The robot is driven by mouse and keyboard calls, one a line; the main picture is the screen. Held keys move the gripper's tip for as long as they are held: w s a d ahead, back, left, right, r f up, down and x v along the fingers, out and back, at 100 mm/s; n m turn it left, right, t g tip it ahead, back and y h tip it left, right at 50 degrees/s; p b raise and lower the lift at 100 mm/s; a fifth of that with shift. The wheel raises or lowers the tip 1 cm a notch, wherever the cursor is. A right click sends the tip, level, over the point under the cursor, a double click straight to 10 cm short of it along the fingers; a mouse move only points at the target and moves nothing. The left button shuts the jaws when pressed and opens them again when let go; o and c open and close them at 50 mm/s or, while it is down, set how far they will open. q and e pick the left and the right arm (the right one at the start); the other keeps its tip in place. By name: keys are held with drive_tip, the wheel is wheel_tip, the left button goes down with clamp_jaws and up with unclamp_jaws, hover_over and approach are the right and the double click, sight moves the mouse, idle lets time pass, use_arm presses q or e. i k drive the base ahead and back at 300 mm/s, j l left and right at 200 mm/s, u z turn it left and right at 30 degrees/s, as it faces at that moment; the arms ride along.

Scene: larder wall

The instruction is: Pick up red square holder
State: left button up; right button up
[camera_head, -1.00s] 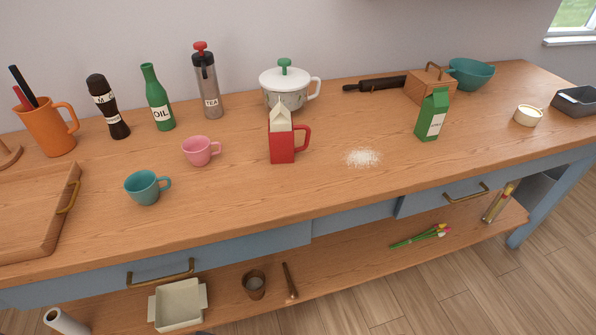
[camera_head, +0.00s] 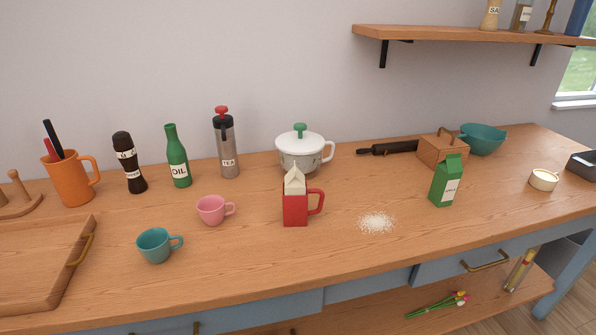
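The red square holder (camera_head: 296,209) stands upright on the wooden counter near the middle, with its handle on the right side. A cream carton with a peaked top (camera_head: 294,181) sits inside it and sticks out above the rim. The lower part of the carton is hidden by the holder. Neither of my grippers shows in the head view.
A pink cup (camera_head: 212,210) and a teal cup (camera_head: 154,246) stand left of the holder. A white lidded pot (camera_head: 303,152) is behind it. White powder (camera_head: 376,223) and a green carton (camera_head: 446,182) are to the right. Counter in front is clear.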

sight(296, 212)
drive_tip(key=i+j+z, duration=0.1)
drive_tip(key=z, duration=0.25)
drive_tip(key=j+z, duration=0.7)
drive_tip(key=i+l, duration=0.05)
drive_tip(key=l, duration=0.05)
